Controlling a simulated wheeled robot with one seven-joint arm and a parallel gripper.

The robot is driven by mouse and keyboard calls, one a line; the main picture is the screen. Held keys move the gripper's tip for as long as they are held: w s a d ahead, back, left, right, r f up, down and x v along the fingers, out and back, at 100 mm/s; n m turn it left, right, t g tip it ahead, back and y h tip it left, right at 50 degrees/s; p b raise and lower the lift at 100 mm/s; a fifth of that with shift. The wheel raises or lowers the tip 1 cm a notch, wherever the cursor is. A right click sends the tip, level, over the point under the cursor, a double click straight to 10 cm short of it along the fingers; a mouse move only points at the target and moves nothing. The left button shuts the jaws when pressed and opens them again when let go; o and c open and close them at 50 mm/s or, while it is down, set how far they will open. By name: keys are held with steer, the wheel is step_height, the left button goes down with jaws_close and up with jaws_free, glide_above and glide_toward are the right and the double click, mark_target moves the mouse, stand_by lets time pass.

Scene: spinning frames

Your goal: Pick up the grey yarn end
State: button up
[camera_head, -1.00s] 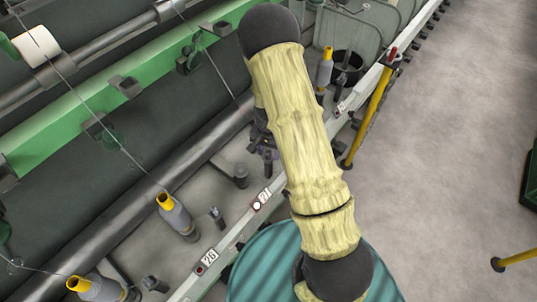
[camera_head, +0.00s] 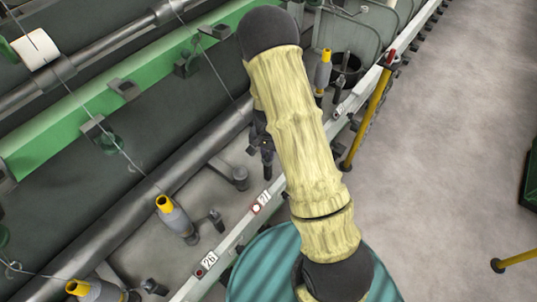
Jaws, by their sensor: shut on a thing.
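My gripper (camera_head: 267,168) shows only partly, dark, just left of my sleeved forearm and above the rail near the plate marked 21. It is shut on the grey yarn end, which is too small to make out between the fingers. A thin grey yarn (camera_head: 220,78) runs down from the green beam towards the gripper, and its lower part is hidden behind the arm. A grey bobbin with a yellow top (camera_head: 174,217) stands to the lower left of the gripper. Another such bobbin (camera_head: 323,72) stands beyond the forearm.
A third yellow-topped bobbin (camera_head: 95,290) is at the lower left, with a yarn running to it. A white spool (camera_head: 36,48) sits at the upper left. The long green beam (camera_head: 70,130) and dark roller (camera_head: 150,187) border the spindle row.

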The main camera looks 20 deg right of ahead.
step_height(320, 180, up, 10)
steer(key=shift+f, duration=0.1)
stand_by(0.8)
